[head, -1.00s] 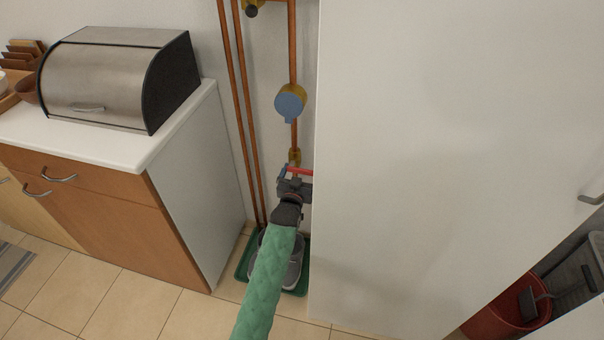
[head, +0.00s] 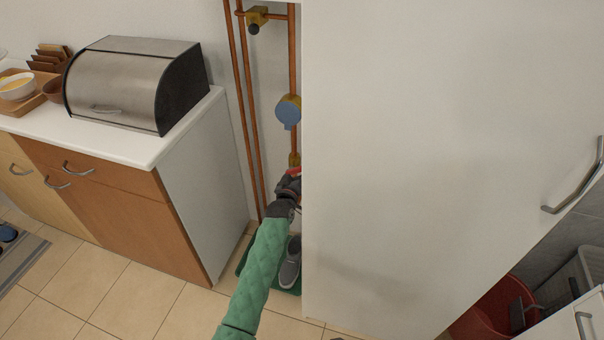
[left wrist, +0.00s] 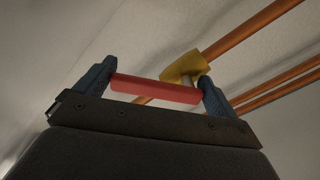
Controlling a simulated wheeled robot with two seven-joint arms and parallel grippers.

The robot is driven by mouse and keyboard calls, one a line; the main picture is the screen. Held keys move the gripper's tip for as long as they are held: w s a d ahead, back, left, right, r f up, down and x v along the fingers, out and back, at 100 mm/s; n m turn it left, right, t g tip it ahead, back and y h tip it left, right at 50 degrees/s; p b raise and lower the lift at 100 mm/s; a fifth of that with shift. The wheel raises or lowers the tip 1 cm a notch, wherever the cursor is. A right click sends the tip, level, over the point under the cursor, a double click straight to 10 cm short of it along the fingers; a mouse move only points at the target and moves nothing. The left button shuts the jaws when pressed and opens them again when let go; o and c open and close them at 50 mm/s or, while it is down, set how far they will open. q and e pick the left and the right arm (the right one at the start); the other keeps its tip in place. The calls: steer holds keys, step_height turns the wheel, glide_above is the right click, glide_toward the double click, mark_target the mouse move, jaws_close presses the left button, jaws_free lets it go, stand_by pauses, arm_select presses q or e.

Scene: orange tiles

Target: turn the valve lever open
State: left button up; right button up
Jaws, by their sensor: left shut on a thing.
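The valve's red lever (head: 293,172) shows as a small piece in the head view, just below the yellow valve body (head: 294,160) on the vertical copper pipe. My left gripper (head: 289,184) is at the lever and hides much of it. In the left wrist view the red lever (left wrist: 155,90) spans between the two blue fingers of my left gripper (left wrist: 153,86), which is shut on it. There it lies at an angle to the copper pipe (left wrist: 255,32), with the yellow valve body (left wrist: 184,66) just behind. My right gripper is not in view.
A tall white cabinet (head: 430,150) stands close on the right of the pipes. A counter unit (head: 110,200) with a bread box (head: 135,85) is on the left. A blue-faced gauge (head: 288,110) sits above the valve. Grey shoes (head: 290,265) lie below on a green tray.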

mark_target(292, 169)
arm_select(q)
steer(key=n, duration=0.2)
steer(key=a+r+n+p, duration=0.1)
steer(key=n, duration=0.2)
steer(key=shift+w+a+r+n+p, duration=0.15)
steer(key=shift+r+n+p, duration=0.15)
steer(key=shift+p, duration=0.1)
steer(key=n, duration=0.2)
steer(key=shift+w+a+r+n, duration=0.1)
steer(key=shift+a+r+n, duration=0.1)
steer(key=shift+a+n, duration=0.15)
steer(key=shift+w+a+r+n+p, duration=0.1)
steer(key=shift+a+n+p, duration=0.25)
steer(key=shift+n, duration=0.8)
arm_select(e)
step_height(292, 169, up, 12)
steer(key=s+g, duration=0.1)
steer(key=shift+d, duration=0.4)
arm_select(q)
steer(key=shift+a, duration=0.1)
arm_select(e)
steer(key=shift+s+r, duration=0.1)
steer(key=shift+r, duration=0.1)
arm_select(q)
steer(key=o, duration=1)
